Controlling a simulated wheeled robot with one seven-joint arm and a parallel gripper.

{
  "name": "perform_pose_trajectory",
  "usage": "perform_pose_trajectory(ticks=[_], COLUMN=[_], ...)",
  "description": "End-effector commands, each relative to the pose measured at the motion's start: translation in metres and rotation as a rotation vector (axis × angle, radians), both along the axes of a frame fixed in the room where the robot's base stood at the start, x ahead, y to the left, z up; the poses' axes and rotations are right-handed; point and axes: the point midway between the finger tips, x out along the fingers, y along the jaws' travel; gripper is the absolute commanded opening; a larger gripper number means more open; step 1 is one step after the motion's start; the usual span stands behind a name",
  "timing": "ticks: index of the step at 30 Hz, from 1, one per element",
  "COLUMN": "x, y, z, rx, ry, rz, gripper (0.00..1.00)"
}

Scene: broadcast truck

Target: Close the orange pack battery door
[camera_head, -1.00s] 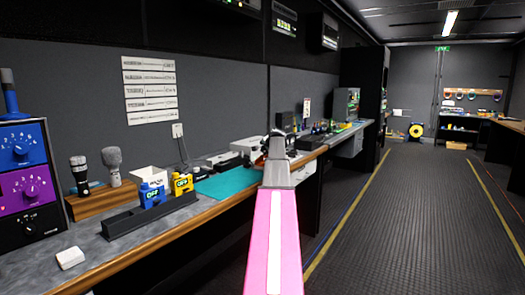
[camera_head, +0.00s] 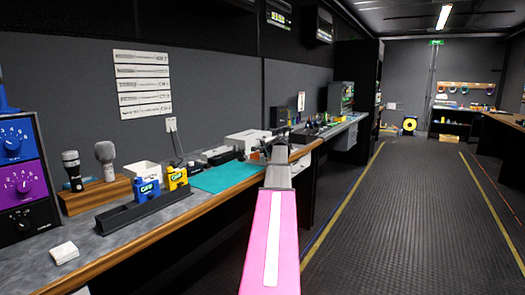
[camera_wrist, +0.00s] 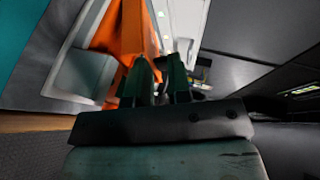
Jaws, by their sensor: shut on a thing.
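My gripper (camera_head: 279,152) is at the end of my pink arm, by the front edge of the long bench, where it is small and dark in the head view. In the wrist view my gripper (camera_wrist: 157,68) has its two dark fingers close together, shut against an orange panel (camera_wrist: 122,32). The panel looks like part of the orange pack and its door. A pale grey open box-like part (camera_wrist: 80,72) lies beside the orange panel. The fingers hide the exact contact, and I cannot tell how far the door stands open.
The bench holds a teal mat (camera_head: 222,176), a dark rail (camera_head: 135,213), blue (camera_head: 146,191) and yellow (camera_head: 177,179) small packs, and a white box (camera_head: 247,138). Microphones (camera_head: 105,160) stand at the left. The floor (camera_head: 405,220) to the right is clear.

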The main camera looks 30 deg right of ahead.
Motion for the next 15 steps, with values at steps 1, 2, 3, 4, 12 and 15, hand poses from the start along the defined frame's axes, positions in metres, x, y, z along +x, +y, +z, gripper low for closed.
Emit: perform_pose_trajectory(ticks=[1,2,3,4,12,15], x=[0.0002,0.0002,0.0002,0.0002,0.0001,0.0004], y=[0.0003,0.0003,0.0003,0.0003,0.0004,0.0004], z=[0.0001,0.0001,0.0001,0.0001,-0.0002,0.0001], rx=[0.001,0.001,0.001,0.001,0.0,-0.002], ry=[0.0,0.0,0.0,0.0,0.001,0.004], rz=[0.0,0.0,0.001,0.001,0.001,0.001], gripper=[0.0,0.0,0.0,0.0,0.41,0.41])
